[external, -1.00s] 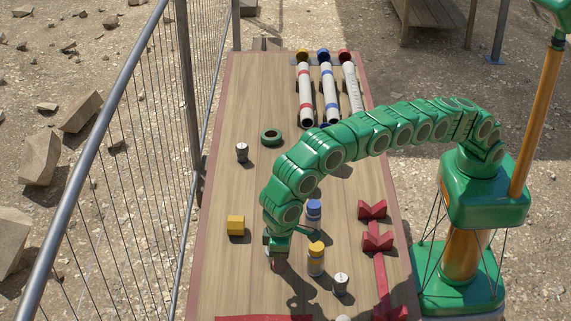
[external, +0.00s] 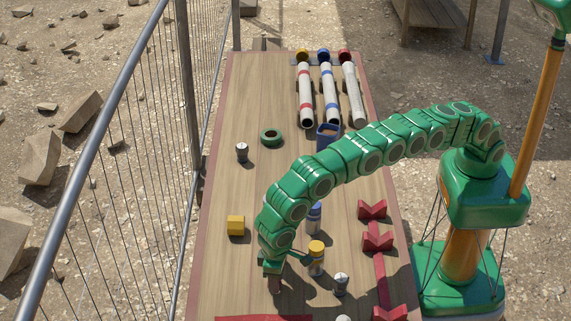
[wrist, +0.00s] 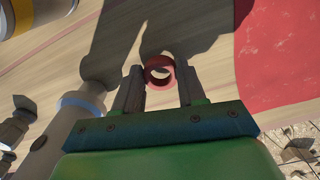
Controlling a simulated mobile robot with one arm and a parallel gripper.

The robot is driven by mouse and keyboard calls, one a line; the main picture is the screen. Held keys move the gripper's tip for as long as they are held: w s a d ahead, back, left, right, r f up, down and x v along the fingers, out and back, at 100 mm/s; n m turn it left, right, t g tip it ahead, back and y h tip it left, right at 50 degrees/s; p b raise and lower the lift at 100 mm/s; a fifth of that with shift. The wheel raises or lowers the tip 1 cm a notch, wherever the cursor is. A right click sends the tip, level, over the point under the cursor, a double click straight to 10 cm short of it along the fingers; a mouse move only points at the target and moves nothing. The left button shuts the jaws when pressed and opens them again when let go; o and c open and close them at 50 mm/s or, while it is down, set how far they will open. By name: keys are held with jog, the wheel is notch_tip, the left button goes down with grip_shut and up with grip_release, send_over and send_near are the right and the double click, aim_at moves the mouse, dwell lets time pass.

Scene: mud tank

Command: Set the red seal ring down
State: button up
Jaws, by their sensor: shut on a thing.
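The red seal ring (wrist: 160,60) shows in the wrist view between the two fingers of my gripper (wrist: 159,74). The fingers are shut on it from both sides. In the external view my gripper (external: 274,284) points down close over the near part of the wooden table (external: 240,180), left of the yellow-capped bottle. The ring cannot be made out clearly there. I cannot tell whether it touches the table top.
A yellow-capped bottle (external: 316,260) and a blue-capped bottle (external: 314,218) stand close by on the right. A yellow block (external: 236,225), a green ring (external: 271,137) and red V-shaped rests (external: 378,241) are further off. A red mat (external: 262,318) lies at the near edge.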

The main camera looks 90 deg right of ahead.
jog(key=shift+f, duration=0.55)
jog(key=o, duration=1)
jog(key=shift+f, duration=0.15)
notch_tip(320, 180, up, 12)
jog(key=shift+r, duration=0.2)
